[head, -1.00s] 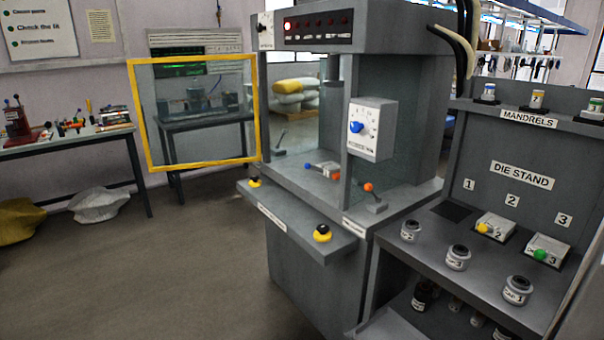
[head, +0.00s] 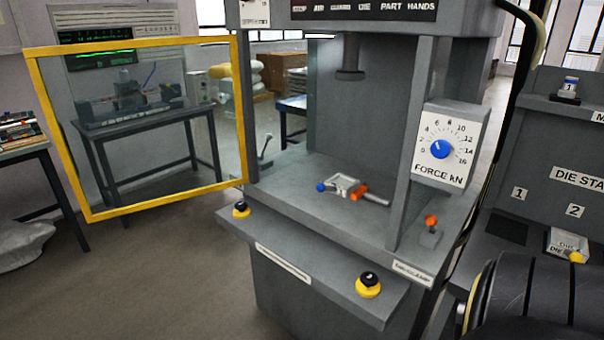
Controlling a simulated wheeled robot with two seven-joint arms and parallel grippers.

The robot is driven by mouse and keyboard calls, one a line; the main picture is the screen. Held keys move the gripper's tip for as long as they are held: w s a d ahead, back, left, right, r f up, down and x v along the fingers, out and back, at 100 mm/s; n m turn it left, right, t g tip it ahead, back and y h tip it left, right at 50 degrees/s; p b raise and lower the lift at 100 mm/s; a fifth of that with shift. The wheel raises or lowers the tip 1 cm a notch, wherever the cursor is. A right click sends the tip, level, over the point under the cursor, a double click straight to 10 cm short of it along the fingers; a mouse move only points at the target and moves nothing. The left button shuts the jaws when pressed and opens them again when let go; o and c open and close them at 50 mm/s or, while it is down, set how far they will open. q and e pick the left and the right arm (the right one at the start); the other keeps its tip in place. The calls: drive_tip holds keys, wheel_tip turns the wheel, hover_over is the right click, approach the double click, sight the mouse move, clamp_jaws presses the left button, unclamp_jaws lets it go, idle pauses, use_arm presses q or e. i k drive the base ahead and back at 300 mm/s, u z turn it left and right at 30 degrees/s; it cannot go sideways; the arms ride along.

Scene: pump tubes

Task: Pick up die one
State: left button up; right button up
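A small light-grey block with a blue knob (head: 340,186) lies on the bed of the grey press (head: 335,230), inside its opening. Its number cannot be read; the die stand's place 1 (head: 506,228) is a bare dark square. An orange-ended clamp bar (head: 370,194) lies against the block's right side. Die two (head: 566,242), with a yellow knob, sits at place 2 on the stand. Neither gripper is in view. A dark, rounded arm part of mine covers the lower right corner and hides much of the stand.
The yellow-framed clear guard (head: 88,212) stands open at the press's left. A lever with an orange knob (head: 431,222) stands at the bed's right front. Two black-and-yellow buttons (head: 241,210) (head: 368,285) sit on the front ledge.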

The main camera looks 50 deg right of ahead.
sight(341, 184)
drive_tip(key=z, duration=0.65)
drive_tip(key=i, duration=1.2)
drive_tip(key=z, duration=1.2)
